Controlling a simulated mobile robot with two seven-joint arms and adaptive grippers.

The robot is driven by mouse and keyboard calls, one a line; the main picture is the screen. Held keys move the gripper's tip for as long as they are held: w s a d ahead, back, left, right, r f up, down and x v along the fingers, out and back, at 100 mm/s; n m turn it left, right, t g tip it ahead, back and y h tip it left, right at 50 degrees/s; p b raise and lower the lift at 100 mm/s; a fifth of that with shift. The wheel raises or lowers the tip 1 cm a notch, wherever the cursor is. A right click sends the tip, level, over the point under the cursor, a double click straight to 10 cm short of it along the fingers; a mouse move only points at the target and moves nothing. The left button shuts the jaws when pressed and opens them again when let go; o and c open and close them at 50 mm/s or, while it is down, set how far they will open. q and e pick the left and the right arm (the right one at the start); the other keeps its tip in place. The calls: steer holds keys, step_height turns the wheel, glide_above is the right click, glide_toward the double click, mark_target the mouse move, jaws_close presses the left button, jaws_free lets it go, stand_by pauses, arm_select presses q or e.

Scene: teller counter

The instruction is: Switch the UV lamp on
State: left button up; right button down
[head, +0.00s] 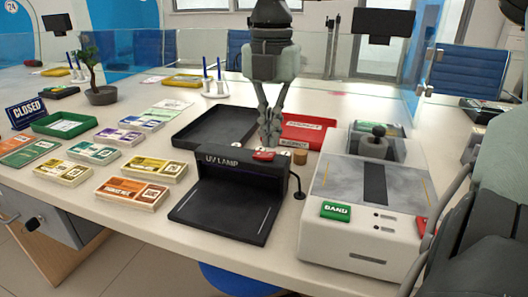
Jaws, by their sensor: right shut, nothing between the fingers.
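The UV lamp (232,172) is a black hooded unit on the counter, with a flat black base plate (220,212) in front. A red switch (264,155) sits on top of its hood, toward the right end. No glow shows on the base plate. My right gripper (270,140) points down with its fingers shut and empty. Its tips are just above or behind the red switch; I cannot tell whether they touch it. My left gripper is not in view.
A black tray (215,127) and a red reject tray (306,131) lie behind. Several banknote bundles (132,192) lie left. A glass screen (330,65) stands behind.

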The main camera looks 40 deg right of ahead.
mark_target(270, 154)
steer(key=shift+f+b, duration=1.05)
steer(key=shift+f, duration=0.1)
stand_by(0.8)
steer(key=shift+r+p, duration=2.15)
steer(key=shift+r, duration=1.4)
